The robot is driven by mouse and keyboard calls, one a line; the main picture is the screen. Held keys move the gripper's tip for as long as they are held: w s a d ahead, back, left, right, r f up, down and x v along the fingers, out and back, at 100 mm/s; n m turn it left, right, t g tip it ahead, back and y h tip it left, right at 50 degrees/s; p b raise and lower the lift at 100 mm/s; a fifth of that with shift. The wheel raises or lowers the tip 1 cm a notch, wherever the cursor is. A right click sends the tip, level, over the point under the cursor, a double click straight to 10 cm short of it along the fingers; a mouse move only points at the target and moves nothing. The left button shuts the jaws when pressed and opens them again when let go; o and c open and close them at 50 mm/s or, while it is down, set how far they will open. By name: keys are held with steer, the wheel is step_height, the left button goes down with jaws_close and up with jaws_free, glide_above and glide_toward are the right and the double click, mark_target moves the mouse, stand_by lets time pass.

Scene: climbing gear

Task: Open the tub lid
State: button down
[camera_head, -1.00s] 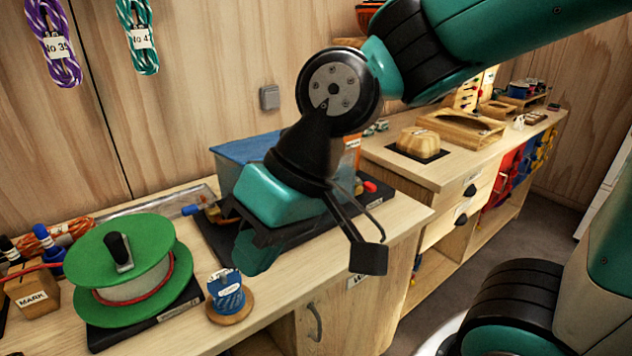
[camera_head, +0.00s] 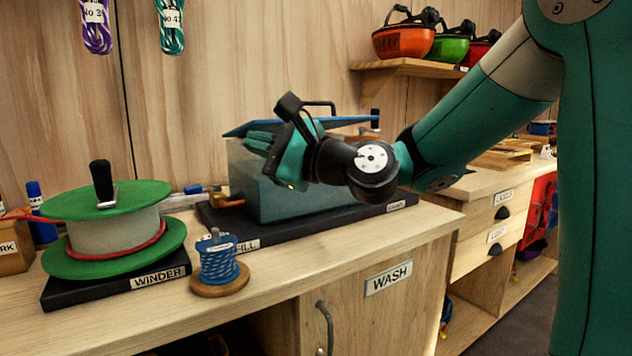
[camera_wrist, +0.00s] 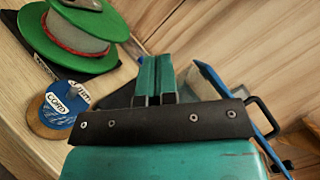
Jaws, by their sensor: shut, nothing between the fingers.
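The tub (camera_head: 285,200) is a greyish see-through box standing on a black base. Its blue lid (camera_head: 345,122) lies across the top, with a dark bar handle (camera_head: 320,105) on it. I cannot tell whether the lid sits flush or is slightly raised. My gripper (camera_head: 262,141) is shut and empty at the tub's upper left front, by the lid's near edge. It hides part of the lid and rim, and I cannot tell if it touches them. In the wrist view the closed fingers (camera_wrist: 155,82) are left of the blue lid (camera_wrist: 238,98) and its handle (camera_wrist: 264,115).
A green winder reel (camera_head: 110,225) and a blue cord spool (camera_head: 219,262) stand left of the tub. Helmets (camera_head: 403,42) sit on a shelf at the upper right. The bench front (camera_head: 340,240) before the tub is clear.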

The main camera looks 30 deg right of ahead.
steer(key=w+d+f+m+t+h+b, duration=0.1)
steer(key=d+f+m+t+h+b, duration=0.3)
steer(key=d+m, duration=0.45)
steer(key=w+d+f+m+t+h+b, duration=0.2)
steer(key=d+m+t+h+b, duration=0.25)
steer(key=d+m+h, duration=0.35)
steer(key=w+r+m+y+p, duration=0.1)
steer(key=w+r+p, duration=0.4)
steer(key=w+p, duration=0.2)
steer(key=shift+w+r+p, duration=0.4)
steer(key=shift+p, duration=0.3)
steer(key=shift+a, duration=0.1)
